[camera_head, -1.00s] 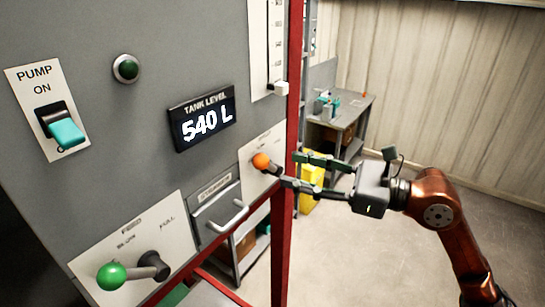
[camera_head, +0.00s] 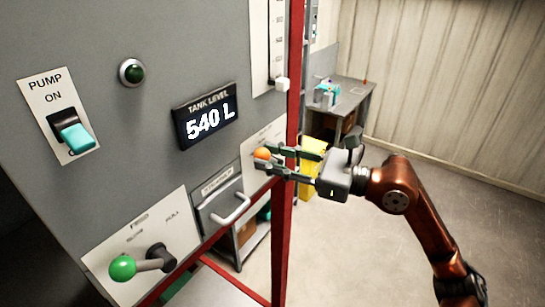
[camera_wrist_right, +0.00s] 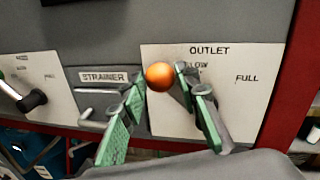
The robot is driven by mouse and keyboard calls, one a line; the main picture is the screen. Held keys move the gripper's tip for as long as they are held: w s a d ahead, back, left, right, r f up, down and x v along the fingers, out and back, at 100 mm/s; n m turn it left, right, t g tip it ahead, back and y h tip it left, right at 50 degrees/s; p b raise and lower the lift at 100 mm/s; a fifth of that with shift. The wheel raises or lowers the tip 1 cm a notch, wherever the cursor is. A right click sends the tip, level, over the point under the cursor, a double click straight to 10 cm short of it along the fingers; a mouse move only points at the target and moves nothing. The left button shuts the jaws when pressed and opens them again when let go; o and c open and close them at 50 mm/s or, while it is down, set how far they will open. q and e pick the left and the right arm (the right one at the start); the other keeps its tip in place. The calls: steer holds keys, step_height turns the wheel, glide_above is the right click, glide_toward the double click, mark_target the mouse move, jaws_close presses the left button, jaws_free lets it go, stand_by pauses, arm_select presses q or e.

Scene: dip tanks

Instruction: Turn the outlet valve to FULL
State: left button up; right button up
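The outlet valve's orange ball knob (camera_head: 262,153) is on the grey panel's right side. In the right wrist view the orange ball (camera_wrist_right: 159,76) stands at the left of the white OUTLET plate (camera_wrist_right: 222,115), beside the partly covered "LOW" lettering and away from the FULL mark. In the wrist view the right gripper (camera_wrist_right: 162,82) has one finger on each side of the ball. I cannot tell whether they touch it. My left gripper is not in view.
Left of the outlet is the STRAINER drawer with its handle (camera_head: 232,208). Further left is the FEED lever with a green ball (camera_head: 122,268). The pump switch (camera_head: 75,137) and the tank level display, reading 540 L (camera_head: 205,117), are above. A red post (camera_head: 283,235) stands beside the panel.

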jaws_close()
